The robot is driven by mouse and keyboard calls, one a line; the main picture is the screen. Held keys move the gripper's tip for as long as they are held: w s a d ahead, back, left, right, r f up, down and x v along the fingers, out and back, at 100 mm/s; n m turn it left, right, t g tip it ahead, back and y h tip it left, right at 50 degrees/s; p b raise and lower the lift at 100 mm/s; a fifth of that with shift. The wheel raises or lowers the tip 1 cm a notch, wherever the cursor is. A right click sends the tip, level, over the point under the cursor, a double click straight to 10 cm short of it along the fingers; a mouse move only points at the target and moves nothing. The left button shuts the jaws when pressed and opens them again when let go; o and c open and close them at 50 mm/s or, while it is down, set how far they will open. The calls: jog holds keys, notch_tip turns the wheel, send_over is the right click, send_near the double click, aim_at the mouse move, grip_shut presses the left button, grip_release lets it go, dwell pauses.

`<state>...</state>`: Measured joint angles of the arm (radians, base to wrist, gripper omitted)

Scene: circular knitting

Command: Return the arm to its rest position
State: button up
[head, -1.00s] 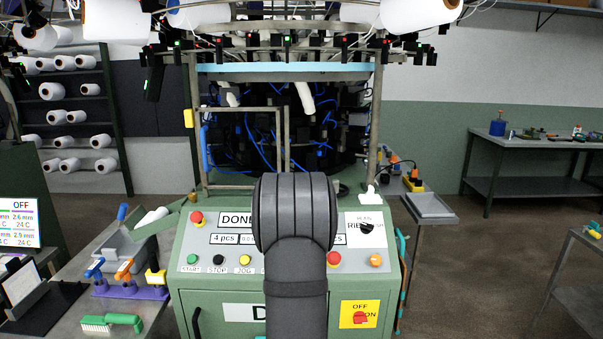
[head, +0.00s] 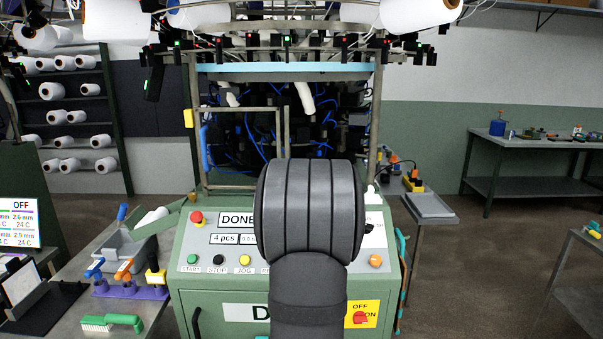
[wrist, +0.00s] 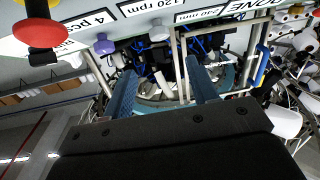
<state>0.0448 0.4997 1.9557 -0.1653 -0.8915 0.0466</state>
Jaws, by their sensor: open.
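My gripper (wrist: 160,78) shows only in the wrist view, where its two blue ridged fingers stand apart with nothing held between them. My dark grey arm link fills the lower middle of the head view and hides part of the knitting machine's green control panel (head: 192,245). The panel shows upside down along the top of the wrist view, with a red button (wrist: 40,32). My gripper is apart from the panel. In the head view the gripper itself is hidden or out of frame.
A side table at left holds a grey bin (head: 120,245), a purple tool rack (head: 130,292) and a green brush (head: 112,322). A small grey stand (head: 430,205) is right of the machine. A workbench (head: 535,140) stands far right. The floor between is clear.

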jog(key=shift+s+d, duration=0.15)
jog(key=shift+s, duration=1.75)
jog(key=shift+w, duration=0.1)
jog(key=w, duration=0.5)
jog(key=w+a, duration=0.1)
jog(key=w, duration=0.9)
jog(key=shift+w+a, duration=0.1)
jog(key=shift+a, duration=0.05)
jog(key=shift+w+m+h, duration=0.2)
jog(key=shift+m+h, duration=0.1)
jog(key=shift+a+m+h, duration=0.1)
jog(key=shift+m+h, duration=0.4)
jog(key=shift+s+n+y, duration=0.1)
jog(key=shift+n+y, duration=0.2)
